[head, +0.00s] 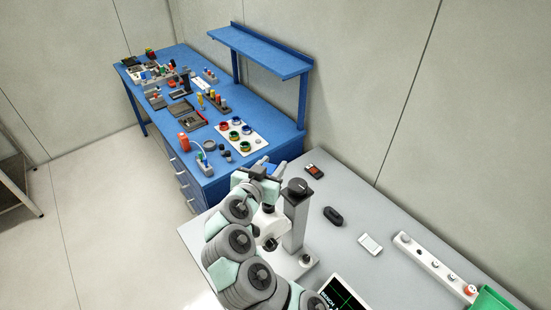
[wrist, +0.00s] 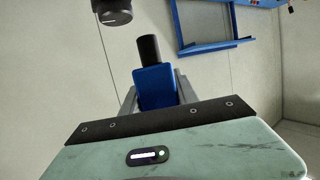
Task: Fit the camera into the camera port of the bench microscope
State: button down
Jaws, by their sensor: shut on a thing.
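My gripper (wrist: 157,90) is shut on a blue block-shaped camera (wrist: 158,84) with a black barrel that points away from the palm. In the head view my gripper (head: 262,171) is raised beside the top of the bench microscope (head: 296,228), with a bit of the blue camera (head: 271,168) showing. The microscope stands on the grey table with a grey column and a black top. A black round part (wrist: 113,12), probably the microscope's top, shows at the upper left of the wrist view, apart from the camera. My arm hides part of the microscope, and I cannot make out its camera port.
The grey table (head: 346,207) holds a black-and-red device (head: 314,171), a black oval object (head: 333,215), a white phone-like object (head: 370,244), a white strip with knobs (head: 436,264) and a screen (head: 343,296). A blue bench (head: 262,131) with a shelf (head: 262,49) and several small parts stands behind.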

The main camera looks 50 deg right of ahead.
jog(key=shift+a, duration=0.15)
jog(key=shift+s+a+b, duration=0.1)
jog(key=shift+b, duration=0.3)
jog(key=shift+f+b, duration=0.15)
jog(key=shift+b, duration=0.2)
notch_tip(320, 180, down, 5)
jog(key=b, duration=0.4)
jog(key=shift+f+b, duration=0.2)
jog(key=shift+b, duration=0.15)
jog(key=shift+b, duration=1.25)
dwell(0.9)
jog(key=shift+f, duration=0.15)
jog(key=shift+f+b, duration=0.3)
jog(key=shift+b, duration=0.15)
jog(key=shift+f+b, duration=1.35)
jog(key=shift+f, duration=0.05)
jog(key=c, duration=0.8)
grip_release()
jog(key=shift+c, duration=0.2)
